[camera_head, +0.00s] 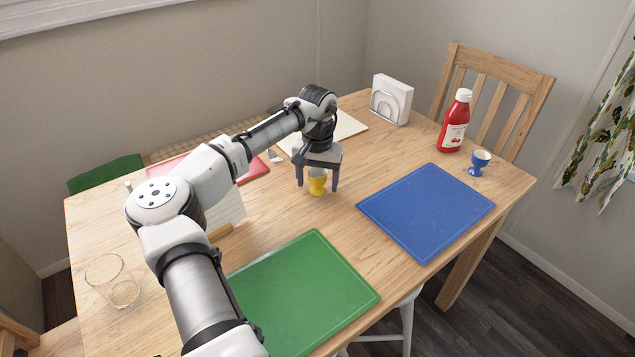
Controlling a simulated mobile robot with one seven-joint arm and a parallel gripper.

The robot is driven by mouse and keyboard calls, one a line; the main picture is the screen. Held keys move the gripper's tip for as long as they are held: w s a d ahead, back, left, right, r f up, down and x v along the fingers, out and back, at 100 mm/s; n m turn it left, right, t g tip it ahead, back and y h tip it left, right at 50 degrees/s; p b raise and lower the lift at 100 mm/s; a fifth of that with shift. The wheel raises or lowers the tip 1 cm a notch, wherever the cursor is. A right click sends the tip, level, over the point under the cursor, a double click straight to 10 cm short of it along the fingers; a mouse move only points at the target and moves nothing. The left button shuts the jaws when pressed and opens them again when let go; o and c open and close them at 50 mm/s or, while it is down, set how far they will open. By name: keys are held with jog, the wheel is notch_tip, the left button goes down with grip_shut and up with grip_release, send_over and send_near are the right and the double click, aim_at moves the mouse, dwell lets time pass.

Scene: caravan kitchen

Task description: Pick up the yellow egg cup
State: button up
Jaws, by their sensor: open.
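The fingers are open, and a gap shows on the cup's left side. Whether either finger touches the cup cannot be told. The top of the cup is close under the gripper's palm and partly hidden by it.
A blue board (426,212) lies to the right and a green board (300,297) in front. A glass (112,281) stands at the left.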

jog(key=shift+r, duration=0.1)
jog(key=c, duration=1.1)
